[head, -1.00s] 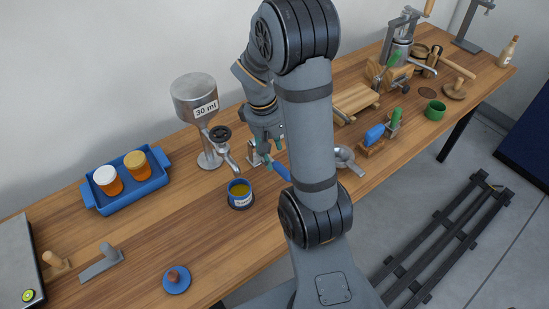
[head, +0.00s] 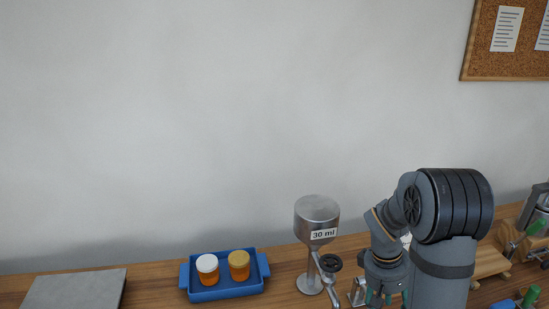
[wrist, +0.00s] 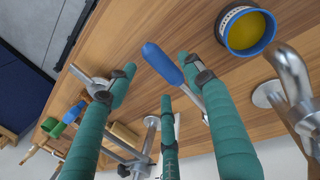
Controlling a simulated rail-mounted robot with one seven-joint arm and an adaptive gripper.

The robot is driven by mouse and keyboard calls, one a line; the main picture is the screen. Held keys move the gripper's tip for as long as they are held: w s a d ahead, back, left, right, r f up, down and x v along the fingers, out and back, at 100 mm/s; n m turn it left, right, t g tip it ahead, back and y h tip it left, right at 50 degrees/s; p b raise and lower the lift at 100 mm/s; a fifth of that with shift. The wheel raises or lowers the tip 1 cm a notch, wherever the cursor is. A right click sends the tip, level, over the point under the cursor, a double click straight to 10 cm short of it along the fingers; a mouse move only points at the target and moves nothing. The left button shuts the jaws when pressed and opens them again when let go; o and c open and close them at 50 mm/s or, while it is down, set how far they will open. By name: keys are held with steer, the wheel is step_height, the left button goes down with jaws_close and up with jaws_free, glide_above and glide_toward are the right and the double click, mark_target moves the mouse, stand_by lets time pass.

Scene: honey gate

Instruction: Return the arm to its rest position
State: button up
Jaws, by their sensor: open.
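My gripper (head: 385,297) is low in the head view, just right of the metal dispenser marked 30 ml (head: 317,222), and the bottom edge cuts off what is below. In the wrist view its green-padded fingers (wrist: 157,76) are spread apart. A blue-handled tool (wrist: 162,63) with a metal shaft shows between the fingertips. I see no finger closed on it, but cannot tell how far below them it lies. My arm is bent, with its elbow raised above the bench at the right.
A blue-rimmed cup of amber liquid (wrist: 246,30) stands close to the right finger, near a curved metal pipe (wrist: 290,75). A blue tray (head: 226,292) with two amber jars sits left of the dispenser. A grey slab (head: 75,290) lies far left. Wooden fixtures (head: 490,262) stand right.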

steer(key=b+x, duration=0.1)
steer(key=x, duration=0.2)
steer(key=shift+b, duration=0.3)
steer(key=shift+r, duration=0.1)
